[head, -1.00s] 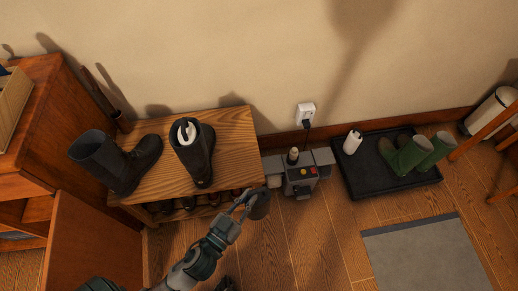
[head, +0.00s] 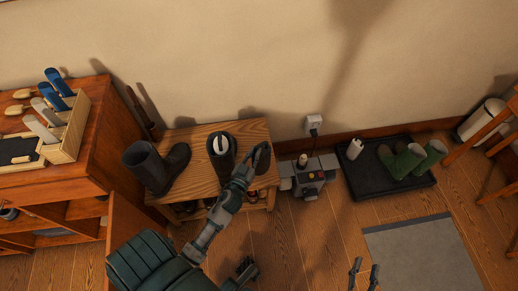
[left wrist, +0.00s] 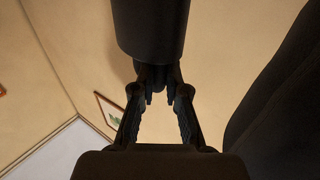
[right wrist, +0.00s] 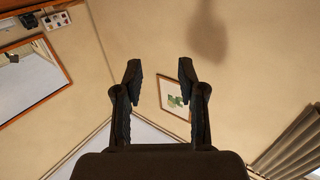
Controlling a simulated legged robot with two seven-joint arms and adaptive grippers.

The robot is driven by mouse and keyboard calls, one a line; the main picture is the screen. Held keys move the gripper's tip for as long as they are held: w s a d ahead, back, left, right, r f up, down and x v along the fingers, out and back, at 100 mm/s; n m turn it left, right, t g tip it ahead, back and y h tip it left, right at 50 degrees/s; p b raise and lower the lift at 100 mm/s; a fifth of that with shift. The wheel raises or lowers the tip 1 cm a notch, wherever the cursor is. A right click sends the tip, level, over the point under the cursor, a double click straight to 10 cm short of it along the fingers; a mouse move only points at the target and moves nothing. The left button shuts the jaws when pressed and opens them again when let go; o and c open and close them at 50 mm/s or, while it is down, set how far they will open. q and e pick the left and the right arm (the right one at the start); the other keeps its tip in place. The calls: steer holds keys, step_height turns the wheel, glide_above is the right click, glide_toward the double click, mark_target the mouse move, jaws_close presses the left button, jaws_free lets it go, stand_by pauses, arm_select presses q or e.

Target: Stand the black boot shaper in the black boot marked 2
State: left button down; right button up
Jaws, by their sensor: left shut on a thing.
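My left gripper (head: 243,175) is shut on the black boot shaper (head: 262,157), held at the right end of the wooden bench (head: 193,183). In the left wrist view the black shaper (left wrist: 150,28) is a dark cylinder at the fingertips. One black boot (head: 150,168) stands upright on the bench's left, with an open top. Another black boot (head: 221,173), just left of the held shaper, has a white shaper (head: 220,145) in its top. No number is readable on either boot. My right gripper (head: 365,273) is open and empty at the bottom; it also shows in its wrist view (right wrist: 160,85).
A grey device (head: 308,178) stands on the floor right of the bench. A black tray (head: 385,190) holds green boots (head: 405,160) and a white item (head: 354,149). A cabinet with a wooden organizer (head: 70,143) stands left. A grey mat (head: 425,255) lies at front right.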

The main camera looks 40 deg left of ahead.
arm_select(q)
steer(key=x, duration=0.5)
steer(key=shift+a+f+b, duration=0.1)
steer(key=shift+f+b, duration=0.05)
steer(key=shift+b, duration=0.15)
step_height(320, 180, down, 3)
steer(key=shift+s+a+f+b, duration=0.1)
steer(key=shift+a+f+b, duration=0.1)
steer(key=shift+b, duration=0.85)
arm_select(e)
step_height(320, 180, up, 6)
steer(key=s+t, duration=0.1)
steer(key=t, duration=0.4)
steer(key=shift+s+r+t+y, duration=0.25)
steer(key=shift+t+y, duration=0.05)
steer(key=shift+y, duration=0.1)
arm_select(q)
steer(key=shift+d, duration=0.1)
arm_select(e)
steer(key=shift+d+m, duration=0.15)
steer(key=shift+m, duration=0.15)
arm_select(q)
steer(key=c, duration=1.2)
jaws_free()
steer(key=shift+f, duration=0.1)
arm_select(e)
steer(key=shift+r, duration=0.1)
